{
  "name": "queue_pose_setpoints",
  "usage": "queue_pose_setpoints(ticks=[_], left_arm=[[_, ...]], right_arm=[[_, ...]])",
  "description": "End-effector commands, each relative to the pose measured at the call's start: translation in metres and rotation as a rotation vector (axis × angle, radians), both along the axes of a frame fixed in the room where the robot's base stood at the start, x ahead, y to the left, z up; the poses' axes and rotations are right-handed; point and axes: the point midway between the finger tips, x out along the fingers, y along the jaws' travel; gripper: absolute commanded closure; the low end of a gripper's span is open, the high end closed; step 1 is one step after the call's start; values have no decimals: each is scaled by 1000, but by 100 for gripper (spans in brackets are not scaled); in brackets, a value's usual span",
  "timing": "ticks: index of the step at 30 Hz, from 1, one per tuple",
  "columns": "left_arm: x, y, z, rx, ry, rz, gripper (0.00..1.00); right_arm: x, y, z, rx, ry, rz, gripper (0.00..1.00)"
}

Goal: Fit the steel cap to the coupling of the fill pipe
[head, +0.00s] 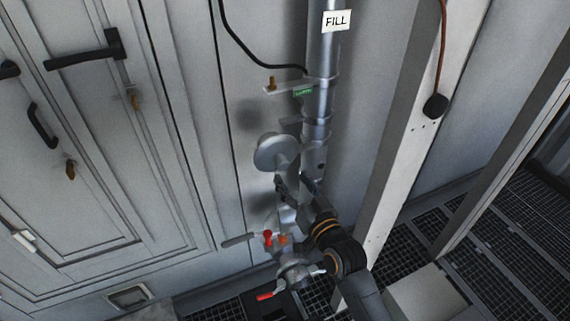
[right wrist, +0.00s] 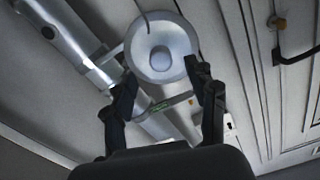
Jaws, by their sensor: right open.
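The fill pipe (head: 322,75) runs down the wall under a FILL label. A grey round steel disc, which looks like the cap (head: 273,152), stands out from the wall beside the pipe. In the right wrist view the cap (right wrist: 161,50) faces me with a rounded knob at its centre. My right gripper (head: 294,182) is open just below the cap; in the right wrist view its fingers (right wrist: 163,82) stand apart near the cap's lower edge, with nothing clearly held. What looks like the coupling (head: 295,270), with red-ended levers, sits low on the pipe, below my gripper. My left gripper is out of view.
A bracket (head: 285,88) with a green tag crosses the pipe above. A red-ended valve handle (head: 267,237) is near my right arm. A white post (head: 402,150) stands to the right, cabinet doors (head: 85,150) to the left. Dark floor grating (head: 520,220) lies at right.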

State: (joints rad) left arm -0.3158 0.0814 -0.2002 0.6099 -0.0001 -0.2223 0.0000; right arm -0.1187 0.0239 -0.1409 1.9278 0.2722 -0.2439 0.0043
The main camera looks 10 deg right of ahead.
Motion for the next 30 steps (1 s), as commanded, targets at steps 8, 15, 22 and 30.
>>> queue_pose_setpoints(ticks=[8, 15, 22, 30], left_arm=[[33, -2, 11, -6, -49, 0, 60], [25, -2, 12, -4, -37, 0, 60], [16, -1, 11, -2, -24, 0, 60], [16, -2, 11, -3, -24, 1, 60]], right_arm=[[45, 10, 2, -1, -1, 1, 43], [58, 13, 0, 0, 0, 0, 43], [58, 13, 0, 0, 0, 0, 43], [58, 12, 0, 0, 0, 0, 94]])
